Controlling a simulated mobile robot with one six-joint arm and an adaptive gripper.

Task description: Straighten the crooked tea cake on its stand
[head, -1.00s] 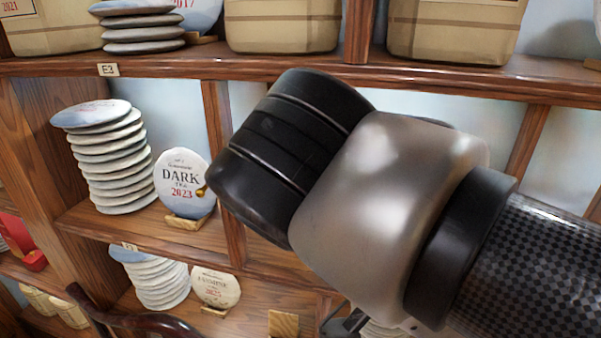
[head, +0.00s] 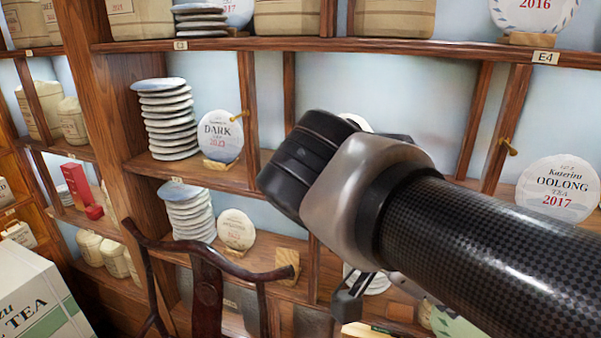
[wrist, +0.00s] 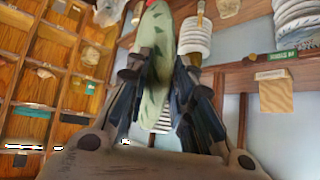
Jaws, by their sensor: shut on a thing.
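My gripper (wrist: 160,70) is shut on a thin pale green disc (wrist: 155,40) with dark green marks, which looks like a wrapped tea cake seen nearly edge-on between the fingers. In the head view my arm hides most of the gripper; one dark finger (head: 346,302) shows low in the middle. An empty wooden stand (head: 288,262) is on the lower shelf. The DARK tea cake (head: 220,136) leans on its stand (head: 217,164), and a smaller cake (head: 236,229) stands below it. The OOLONG cake (head: 557,188) stands at the right. I cannot tell which is crooked.
Stacks of white cakes (head: 167,118) and (head: 187,212) stand left of the displayed cakes. A dark wooden chair back (head: 208,285) rises in front of the lower shelf. A white tea box (head: 35,295) is at lower left. Shelf uprights (head: 483,125) divide the bays.

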